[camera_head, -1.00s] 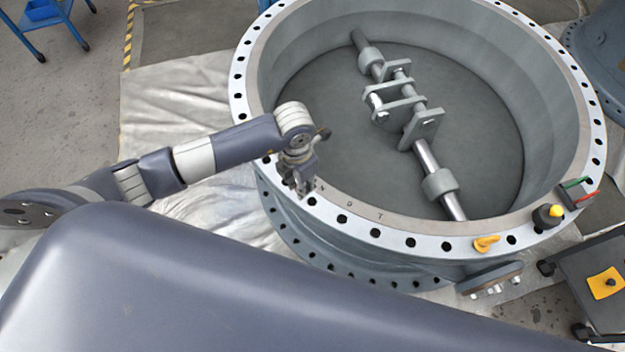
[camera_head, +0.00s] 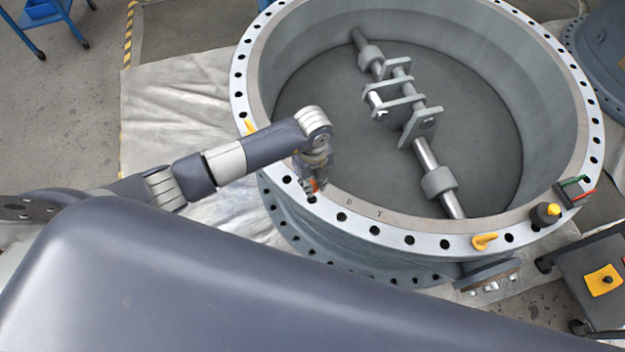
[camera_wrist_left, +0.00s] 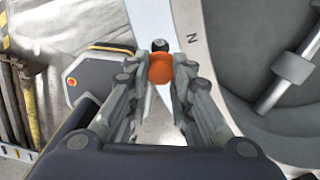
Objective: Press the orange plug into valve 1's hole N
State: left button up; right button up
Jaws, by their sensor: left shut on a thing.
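Valve 1 (camera_head: 470,241) is a big grey ring with a pale flange full of dark holes. My left gripper (camera_head: 312,188) is over the near-left part of the flange, pointing down. In the left wrist view its fingers (camera_wrist_left: 160,92) are shut on the orange plug (camera_wrist_left: 160,68). A little orange also shows at the fingertips in the head view (camera_head: 314,185). The letter N (camera_wrist_left: 193,42) is on the flange face, right of the plug. A dark hole (camera_wrist_left: 159,45) shows just beyond the plug, level with N. Whether the plug touches the flange cannot be told. The right gripper is out of view.
A yellow item (camera_head: 484,241) and a dark knob with a yellow top (camera_head: 546,212) are on the flange at right. Another yellow piece (camera_head: 249,126) is on the left rim. A shaft (camera_head: 428,160) crosses the valve bore. A cart (camera_head: 592,275) stands at lower right.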

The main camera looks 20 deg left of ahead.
pick_arm(q)
notch_tip(320, 180, down, 4)
jog(key=b, duration=0.3)
jog(key=shift+f+b, duration=0.2)
jog(key=shift+b, duration=0.1)
jog(key=shift+f+b, duration=0.45)
jog(key=shift+f, duration=0.1)
dwell(0.5)
jog(key=shift+f+b, duration=0.4)
jog(key=shift+f, duration=0.35)
dwell(0.4)
dwell(0.4)
jog(key=shift+f, duration=0.2)
dwell(0.3)
jog(key=shift+f+b, duration=0.35)
jog(key=shift+f, duration=0.05)
jog(key=o, duration=0.8)
jog(key=shift+o, duration=0.2)
jog(key=shift+r, duration=0.1)
